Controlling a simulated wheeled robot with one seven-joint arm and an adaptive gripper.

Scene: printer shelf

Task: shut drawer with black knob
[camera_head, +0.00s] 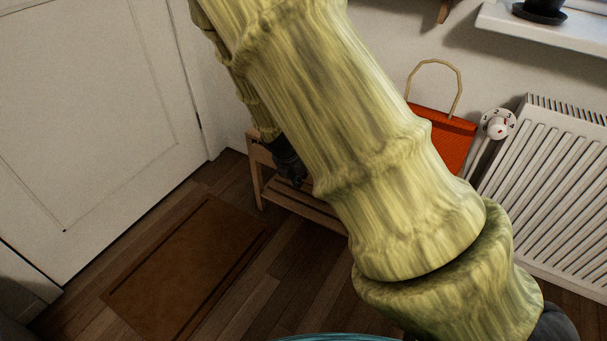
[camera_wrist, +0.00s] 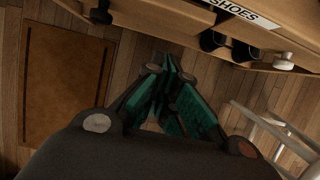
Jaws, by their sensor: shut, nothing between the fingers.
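My gripper (camera_wrist: 170,68) shows its teal fingers close together and empty in the wrist view, pointing toward the wooden furniture at the top. A dark, rounded knob (camera_wrist: 101,12) shows at the top left on a wooden front, up and left of my fingertips and apart from them. Most of that front is cut off, so I cannot tell how far its drawer is out. In the head view, the dark end of my arm is beside the wooden bench (camera_head: 322,214), and my fingers are too small and dark to make out.
A brown mat (camera_head: 187,262) lies on the floor. An orange bag (camera_head: 444,138) and a radiator (camera_head: 550,180) are at right.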

